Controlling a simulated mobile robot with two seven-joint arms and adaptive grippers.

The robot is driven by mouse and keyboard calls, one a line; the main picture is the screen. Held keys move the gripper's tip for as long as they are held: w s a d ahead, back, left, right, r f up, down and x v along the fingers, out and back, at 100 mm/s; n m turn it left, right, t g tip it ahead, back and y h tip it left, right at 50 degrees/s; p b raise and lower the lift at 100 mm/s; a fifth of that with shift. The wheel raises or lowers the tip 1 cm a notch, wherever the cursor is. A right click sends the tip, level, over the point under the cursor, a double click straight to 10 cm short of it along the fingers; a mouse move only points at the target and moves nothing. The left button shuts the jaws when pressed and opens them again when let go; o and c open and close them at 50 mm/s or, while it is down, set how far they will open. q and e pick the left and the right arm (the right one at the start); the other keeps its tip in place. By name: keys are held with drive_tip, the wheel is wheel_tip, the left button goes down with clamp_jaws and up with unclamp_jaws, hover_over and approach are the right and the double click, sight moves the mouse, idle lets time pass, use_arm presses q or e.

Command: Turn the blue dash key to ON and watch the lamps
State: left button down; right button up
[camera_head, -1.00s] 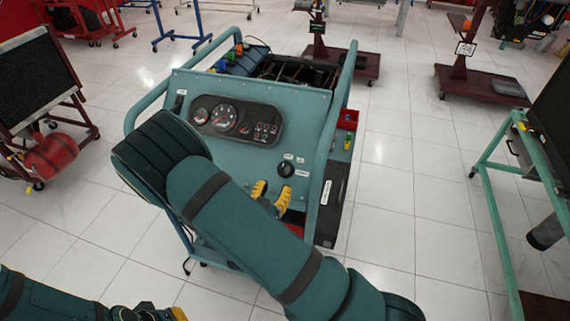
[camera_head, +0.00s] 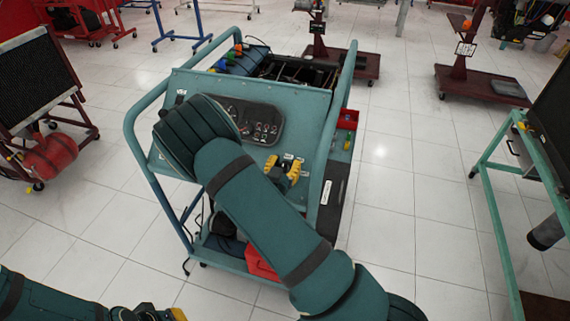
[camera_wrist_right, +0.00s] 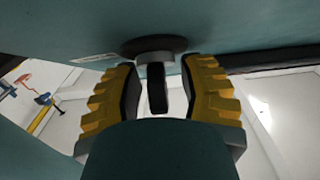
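The dash key (camera_wrist_right: 157,92) shows in the right wrist view as a dark flat tab below a round grey switch collar (camera_wrist_right: 154,55); no blue shows on it. My right gripper (camera_wrist_right: 160,95) has its yellow fingers on either side of the key, with a gap left and right of it. In the head view the right gripper (camera_head: 284,168) is at the teal dash panel (camera_head: 290,105) and hides the key. The black gauge cluster (camera_head: 266,128) is partly covered by my right arm; no lit lamp can be made out. My left gripper (camera_head: 150,314) is cut off at the bottom edge.
The panel belongs to a wheeled engine trainer with a tubular teal frame (camera_head: 131,125). A red tray (camera_head: 348,119) is on its right side. A green-framed stand (camera_head: 485,165) stands at right, a red tank (camera_head: 52,154) at left.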

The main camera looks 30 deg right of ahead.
clamp_jaws()
drive_tip(key=shift+s+f+m+g+h+b, duration=0.1)
drive_tip(key=shift+f+m+g+h+b, duration=0.1)
drive_tip(key=shift+m+g+h+b, duration=0.6)
drive_tip(key=m+g+b, duration=0.1)
drive_tip(key=m+g, duration=0.1)
drive_tip(key=m, duration=0.1)
drive_tip(key=shift+s+m, duration=0.1)
drive_tip(key=shift+m, duration=0.2)
drive_tip(key=m+g, duration=0.1)
drive_tip(key=m+g+h, duration=0.1)
drive_tip(key=m, duration=0.1)
drive_tip(key=shift+s+d+g, duration=0.15)
drive_tip(key=shift+g, duration=0.15)
drive_tip(key=shift+s+f+m+g, duration=0.1)
drive_tip(key=shift+s+m+g, duration=0.05)
drive_tip(key=shift+m+g, duration=1.45)
drive_tip(key=shift+m, duration=0.3)
